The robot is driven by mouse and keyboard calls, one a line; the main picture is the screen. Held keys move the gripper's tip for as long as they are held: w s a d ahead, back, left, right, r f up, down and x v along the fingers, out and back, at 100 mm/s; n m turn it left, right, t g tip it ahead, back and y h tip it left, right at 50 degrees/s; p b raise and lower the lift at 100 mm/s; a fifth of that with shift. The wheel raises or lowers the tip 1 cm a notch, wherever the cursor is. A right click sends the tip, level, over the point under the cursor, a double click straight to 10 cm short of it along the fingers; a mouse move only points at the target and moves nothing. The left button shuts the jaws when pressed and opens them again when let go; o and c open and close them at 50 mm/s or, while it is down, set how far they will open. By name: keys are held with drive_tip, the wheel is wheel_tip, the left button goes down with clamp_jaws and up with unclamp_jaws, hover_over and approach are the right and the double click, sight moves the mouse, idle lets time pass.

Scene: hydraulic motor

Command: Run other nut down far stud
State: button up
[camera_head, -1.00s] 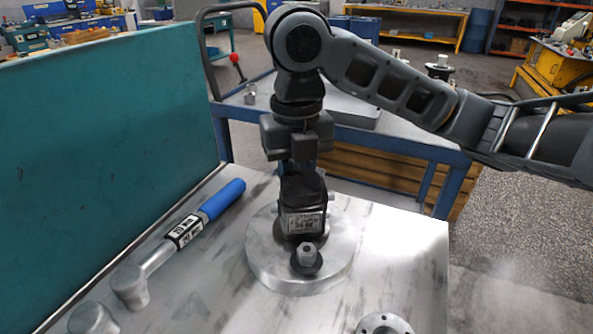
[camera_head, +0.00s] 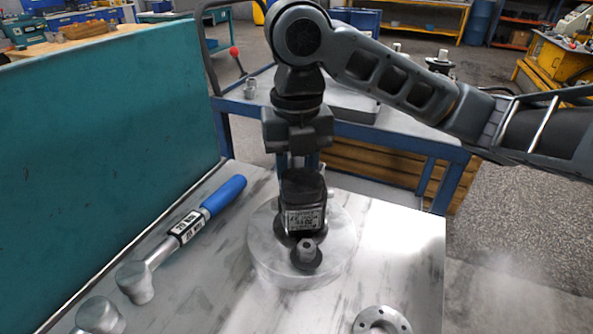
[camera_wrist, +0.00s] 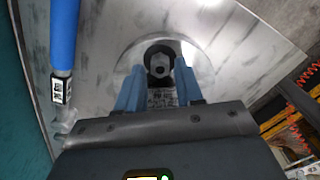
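The hydraulic motor (camera_head: 304,190) is a black body with a label, standing on a round metal base (camera_head: 262,262). A grey nut (camera_head: 306,249) sits over a dark flange ear on its near side. The far stud is hidden behind the motor in the head view. In the wrist view a grey hex nut (camera_wrist: 158,66) shows on a dark round ear, at the far side. My gripper (camera_wrist: 159,70) points down there, with one blue-grey finger on each side of that nut. A gap shows between each finger and the nut. In the head view my gripper is behind the motor, its tips hidden.
A torque wrench with a blue handle (camera_head: 223,195) lies left of the base. A metal flange ring (camera_head: 381,322) lies at the front right. A teal panel (camera_head: 100,130) walls the left side. A blue cart (camera_head: 400,148) stands behind.

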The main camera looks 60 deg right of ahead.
drive_tip(key=shift+r+p, duration=1)
drive_tip(key=shift+r, duration=0.45)
drive_tip(key=shift+o, duration=0.2)
drive_tip(key=o, duration=0.5)
wheel_tip(320, 180, up, 6)
drive_tip(key=p, duration=0.5)
